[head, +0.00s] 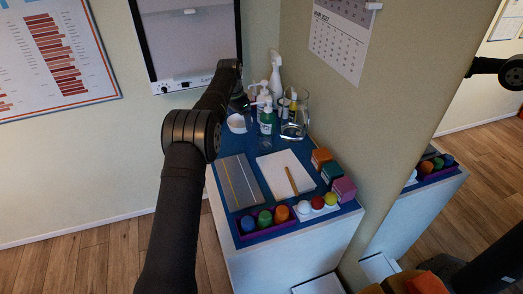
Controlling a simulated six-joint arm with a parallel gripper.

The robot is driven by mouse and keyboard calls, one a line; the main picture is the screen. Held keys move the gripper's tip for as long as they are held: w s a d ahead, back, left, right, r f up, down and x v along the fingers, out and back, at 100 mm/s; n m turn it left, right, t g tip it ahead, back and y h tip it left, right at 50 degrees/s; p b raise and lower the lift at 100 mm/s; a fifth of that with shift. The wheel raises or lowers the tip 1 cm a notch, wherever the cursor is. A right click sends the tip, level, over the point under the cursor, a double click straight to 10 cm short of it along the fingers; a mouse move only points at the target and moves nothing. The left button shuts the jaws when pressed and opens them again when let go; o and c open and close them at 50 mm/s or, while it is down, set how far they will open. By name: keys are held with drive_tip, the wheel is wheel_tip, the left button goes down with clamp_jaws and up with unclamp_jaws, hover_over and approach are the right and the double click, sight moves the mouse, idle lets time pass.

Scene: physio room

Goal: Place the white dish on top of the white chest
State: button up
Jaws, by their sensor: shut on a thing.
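The white dish (237,123) is at the far left of the blue top, tilted, just under my gripper (241,106). My gripper is shut on the dish; its fingertips are small and dark here, and the exact grip on the rim is hard to see. I cannot tell whether the dish touches the surface below. A white cabinet (287,265) with a blue top carries the objects; it is the white chest-like piece in view.
Pump and spray bottles (266,118) and a glass jug (294,118) crowd right of the dish. Nearer are a grey striped board (238,180), a white pad (272,170) with a wooden stick, colored blocks (331,173), balls and a purple tray (264,232). A wall stands close right.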

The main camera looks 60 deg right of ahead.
drive_tip(key=shift+s+d+f, duration=0.1)
drive_tip(key=shift+s+f, duration=0.15)
drive_tip(key=shift+f, duration=0.1)
wheel_tip(320, 180, down, 9)
drive_tip(key=shift+f, duration=0.15)
drive_tip(key=shift+f, duration=0.1)
drive_tip(key=o, duration=0.8)
drive_tip(key=r, duration=0.4)
drive_tip(key=a+r, duration=0.1)
drive_tip(key=r, duration=0.7)
drive_tip(key=shift+w+a+r, duration=0.1)
drive_tip(key=shift+w+a, duration=0.1)
drive_tip(key=shift+w, duration=0.1)
